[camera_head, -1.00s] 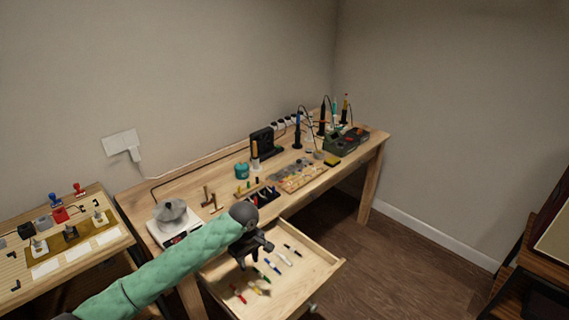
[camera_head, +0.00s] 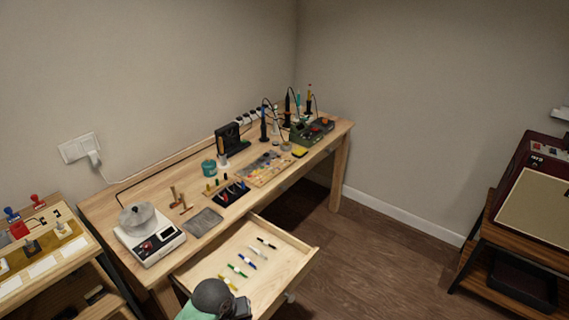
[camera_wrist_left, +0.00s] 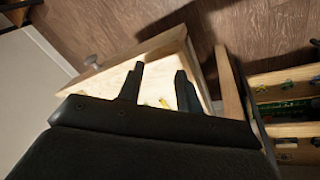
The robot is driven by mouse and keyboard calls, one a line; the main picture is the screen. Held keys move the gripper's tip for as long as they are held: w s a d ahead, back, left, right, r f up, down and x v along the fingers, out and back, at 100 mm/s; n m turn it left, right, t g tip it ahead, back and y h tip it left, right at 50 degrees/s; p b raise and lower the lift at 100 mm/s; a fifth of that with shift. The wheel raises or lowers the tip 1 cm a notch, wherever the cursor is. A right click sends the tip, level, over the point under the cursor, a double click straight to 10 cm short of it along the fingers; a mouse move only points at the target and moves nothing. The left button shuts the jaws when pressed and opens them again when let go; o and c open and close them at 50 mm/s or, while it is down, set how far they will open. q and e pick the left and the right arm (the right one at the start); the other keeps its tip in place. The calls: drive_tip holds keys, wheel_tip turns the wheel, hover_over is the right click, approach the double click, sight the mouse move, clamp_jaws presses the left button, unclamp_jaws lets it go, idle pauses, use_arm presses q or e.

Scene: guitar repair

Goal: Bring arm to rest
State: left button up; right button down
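My left arm comes in at the bottom of the head view, with a green sleeve and a dark wrist (camera_head: 212,296). My left gripper is at the front left of the open drawer (camera_head: 278,235) and mostly hidden behind the wrist. In the left wrist view the gripper (camera_wrist_left: 160,76) has its two dark fingers apart, with nothing held between them. Beyond them show the drawer's pale floor and a small yellow item (camera_wrist_left: 165,103). Several slim coloured pen-like tools (camera_head: 236,270) lie in the drawer. My right gripper is not in view.
The wooden workbench (camera_head: 110,212) carries a scale with a metal pot (camera_head: 145,225), a teal jar (camera_head: 209,168) and soldering gear. Another table with stamps (camera_head: 38,203) stands left. A dark shelf unit (camera_head: 500,243) stands right. The floor (camera_head: 375,265) between is clear.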

use_arm(q)
drive_tip(key=s+a+r+m+t+y, duration=0.15)
drive_tip(key=s+a, duration=0.25)
drive_tip(key=s, duration=0.4)
drive_tip(key=s+a+m+y, duration=0.1)
drive_tip(key=s+a+m, duration=0.2)
drive_tip(key=s+a, duration=0.35)
drive_tip(key=s+d+f+g, duration=0.1)
drive_tip(key=s+f, duration=0.1)
drive_tip(key=f, duration=1)
drive_tip(key=s+d+f, duration=0.2)
drive_tip(key=f, duration=1.1)
drive_tip(key=s+d+f+g, duration=0.1)
drive_tip(key=s+d+f, duration=0.1)
drive_tip(key=f, duration=1.1)
drive_tip(key=shift+s+d+g+h, duration=0.2)
drive_tip(key=shift+s+g+h, duration=0.15)
drive_tip(key=shift+h, duration=0.1)
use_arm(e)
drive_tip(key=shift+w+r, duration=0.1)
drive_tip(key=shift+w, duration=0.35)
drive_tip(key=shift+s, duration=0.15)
